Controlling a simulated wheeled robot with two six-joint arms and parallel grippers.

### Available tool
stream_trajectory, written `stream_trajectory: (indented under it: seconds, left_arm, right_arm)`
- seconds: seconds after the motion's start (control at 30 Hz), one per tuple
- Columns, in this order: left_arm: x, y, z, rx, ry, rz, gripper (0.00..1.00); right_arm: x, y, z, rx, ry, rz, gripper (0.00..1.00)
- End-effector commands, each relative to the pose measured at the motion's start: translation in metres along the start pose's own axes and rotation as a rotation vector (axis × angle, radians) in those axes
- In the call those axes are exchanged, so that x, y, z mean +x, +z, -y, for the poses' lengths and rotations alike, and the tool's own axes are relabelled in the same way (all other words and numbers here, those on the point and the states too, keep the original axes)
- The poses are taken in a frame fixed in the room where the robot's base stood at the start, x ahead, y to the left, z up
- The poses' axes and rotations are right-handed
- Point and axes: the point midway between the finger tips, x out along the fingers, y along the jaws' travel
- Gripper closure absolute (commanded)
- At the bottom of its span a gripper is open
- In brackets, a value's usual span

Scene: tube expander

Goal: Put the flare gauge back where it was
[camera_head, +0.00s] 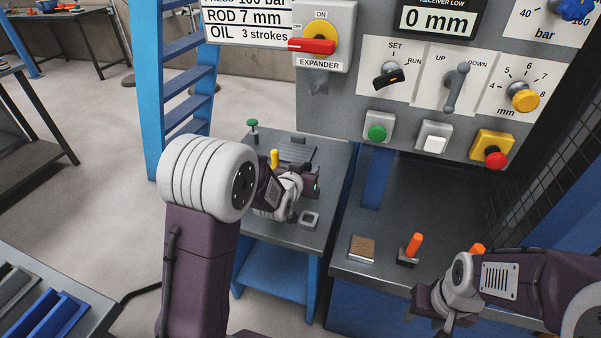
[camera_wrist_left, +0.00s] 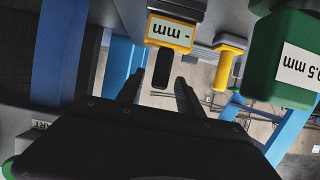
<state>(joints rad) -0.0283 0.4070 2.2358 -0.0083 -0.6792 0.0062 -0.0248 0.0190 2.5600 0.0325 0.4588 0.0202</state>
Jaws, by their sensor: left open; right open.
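In the head view a yellow-handled piece (camera_head: 274,158) stands on the small side bench, beside a green-topped piece (camera_head: 252,128). I cannot tell for sure which is the flare gauge. In the left wrist view a yellow block (camera_wrist_left: 170,33) with a label ending in "mm" is beyond my left fingertips, with a dark bar (camera_wrist_left: 161,70) in line with the gap. A green block (camera_wrist_left: 290,62) marked "0.5 mm" is at the right. My left gripper (camera_wrist_left: 158,88) is open; in the head view the arm partly hides it. My right gripper (camera_head: 438,306) is open over the right bench.
The side bench (camera_head: 327,160) also bears a small grey square part (camera_head: 310,219). Orange pegs (camera_head: 413,244) and a brown-topped block (camera_head: 362,249) stand on the right bench below the control panel (camera_head: 345,105). A second yellow handle (camera_wrist_left: 229,62) shows in the left wrist view.

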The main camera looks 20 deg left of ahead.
Motion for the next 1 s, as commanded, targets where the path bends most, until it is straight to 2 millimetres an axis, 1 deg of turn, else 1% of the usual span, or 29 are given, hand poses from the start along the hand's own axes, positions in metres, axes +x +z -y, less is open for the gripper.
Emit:
stream_trajectory:
  seconds: [0.03,0.2,0.33,0.5,1.0]
  left_arm:
    - [-0.013,-0.003,0.000,0.000,0.000,-0.001,0.57]
    - [-0.049,-0.002,0.000,0.000,0.000,-0.002,0.57]
    - [-0.066,-0.001,0.000,0.000,0.000,-0.001,0.57]
    - [-0.073,0.000,0.000,0.000,0.000,0.000,0.57]
    - [-0.072,0.000,0.000,0.000,0.000,0.000,0.57]
  right_arm:
    - [-0.003,0.000,0.000,0.000,0.000,0.000,0.53]
    - [-0.008,-0.001,0.000,0.000,0.000,0.000,0.53]
    - [-0.010,-0.001,0.000,0.000,0.000,0.000,0.53]
    - [-0.010,-0.001,0.000,0.000,0.000,0.000,0.53]
    - [-0.010,-0.001,0.000,0.000,0.000,0.000,0.53]
